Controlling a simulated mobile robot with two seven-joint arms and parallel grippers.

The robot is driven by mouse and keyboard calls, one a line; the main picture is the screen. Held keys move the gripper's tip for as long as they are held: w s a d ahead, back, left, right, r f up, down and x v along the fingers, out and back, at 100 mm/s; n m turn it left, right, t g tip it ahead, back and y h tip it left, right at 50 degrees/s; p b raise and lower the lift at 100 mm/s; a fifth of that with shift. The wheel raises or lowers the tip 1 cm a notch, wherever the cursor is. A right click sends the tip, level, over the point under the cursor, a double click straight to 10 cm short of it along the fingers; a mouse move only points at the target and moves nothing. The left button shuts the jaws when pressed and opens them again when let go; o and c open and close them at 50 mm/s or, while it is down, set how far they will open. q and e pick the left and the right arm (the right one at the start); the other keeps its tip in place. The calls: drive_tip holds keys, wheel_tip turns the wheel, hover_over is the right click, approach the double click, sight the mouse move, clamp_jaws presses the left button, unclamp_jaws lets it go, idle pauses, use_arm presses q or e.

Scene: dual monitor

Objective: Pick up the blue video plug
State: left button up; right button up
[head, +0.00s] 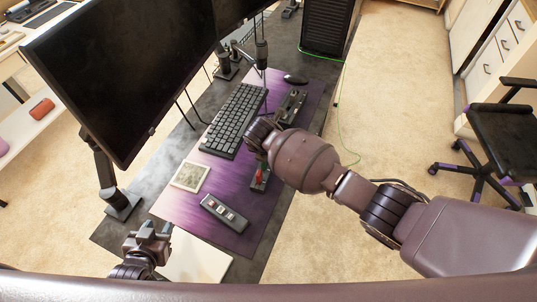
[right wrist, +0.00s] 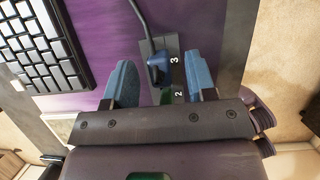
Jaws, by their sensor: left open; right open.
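The blue video plug (right wrist: 158,66) is in the right wrist view. It sits on a dark board (right wrist: 146,46) marked with the numbers 2 and 3, beside the 3, and a dark cable runs up from it. My right gripper (right wrist: 158,58) is open, with one blue finger on each side of the plug and visible gaps between. In the head view my right gripper (head: 257,136) is over the board (head: 292,106) and hides the plug. My left gripper (head: 149,234) is open and empty near the desk's front left.
A keyboard (head: 233,120) lies left of the board on the purple mat (head: 237,178). A grey remote-like block (head: 224,213) and a pale square pad (head: 189,176) lie nearer. A large monitor (head: 130,75) rises at the left. A red piece (head: 258,176) stands on the board's near end.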

use_arm(q)
drive_tip(key=shift+f, duration=0.15)
use_arm(e)
drive_tip(key=shift+w+f, duration=0.15)
drive_tip(key=shift+f, duration=0.3)
drive_tip(key=shift+c, duration=0.5)
clamp_jaws()
drive_tip(key=shift+r, duration=0.15)
use_arm(q)
wheel_tip(320, 180, up, 2)
drive_tip(key=shift+r+p, duration=0.2)
drive_tip(key=shift+p, duration=1.05)
drive_tip(key=shift+s+r+p, duration=0.1)
drive_tip(key=shift+r+p, duration=1.5)
drive_tip(key=shift+p, duration=0.1)
use_arm(e)
wheel_tip(320, 180, up, 24)
drive_tip(key=shift+r, duration=0.2)
